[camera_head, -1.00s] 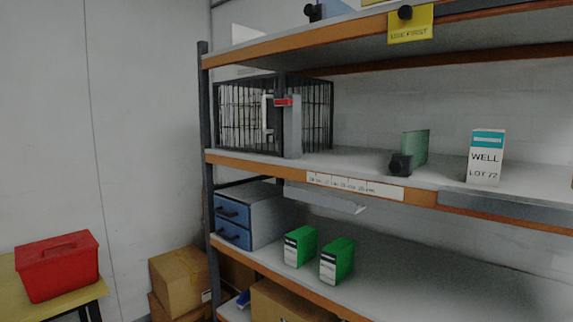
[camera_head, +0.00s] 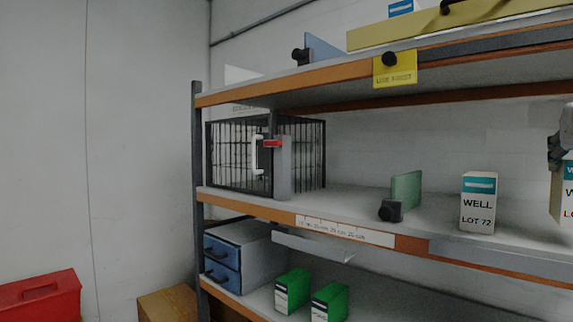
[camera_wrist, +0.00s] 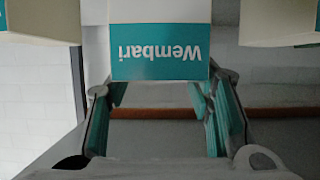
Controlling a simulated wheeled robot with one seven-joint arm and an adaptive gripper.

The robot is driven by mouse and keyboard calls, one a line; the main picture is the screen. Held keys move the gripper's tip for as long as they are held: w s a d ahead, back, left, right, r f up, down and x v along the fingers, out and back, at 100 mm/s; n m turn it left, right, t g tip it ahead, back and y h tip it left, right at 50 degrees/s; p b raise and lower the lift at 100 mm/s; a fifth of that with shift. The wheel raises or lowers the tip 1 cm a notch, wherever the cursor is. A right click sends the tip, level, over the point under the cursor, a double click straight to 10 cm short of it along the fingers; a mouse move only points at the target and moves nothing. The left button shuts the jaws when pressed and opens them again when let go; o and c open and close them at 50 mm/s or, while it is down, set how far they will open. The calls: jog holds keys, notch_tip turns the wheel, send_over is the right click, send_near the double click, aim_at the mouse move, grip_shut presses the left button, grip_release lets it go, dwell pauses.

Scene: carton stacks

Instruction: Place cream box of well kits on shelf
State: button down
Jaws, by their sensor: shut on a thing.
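A cream box (camera_head: 566,195) with a teal band and partly cut-off lettering shows at the right edge of the head view, hanging at the height of the middle shelf. My gripper (camera_head: 566,130) is shut on its top and is mostly out of frame. In the wrist view, a cream box with a teal "Wembari" label (camera_wrist: 160,50) sits between the two fingers (camera_wrist: 163,115). A similar box marked WELL LOT 72 (camera_head: 478,202) stands upright on the middle shelf (camera_head: 340,203), left of the held box. Whether the held box touches the shelf is unclear.
A green divider (camera_head: 406,190) with a dark clamp stands left of the WELL box. A wire cage (camera_head: 307,155) fills the shelf's left end. The upper shelf (camera_head: 300,83) runs above. Pale boxes (camera_wrist: 278,22) flank the held box in the wrist view.

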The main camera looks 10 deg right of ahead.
jog(key=shift+w+d+r, duration=0.1)
jog(key=shift+w+d, duration=0.65)
jog(key=shift+d, duration=0.1)
jog(key=shift+w+d+f, duration=0.1)
jog(key=shift+d+f, duration=0.05)
jog(key=shift+f, duration=1.6)
jog(key=shift+f, duration=0.1)
jog(key=c, duration=0.8)
grip_release()
jog(key=shift+f, duration=0.1)
jog(key=shift+o, duration=0.2)
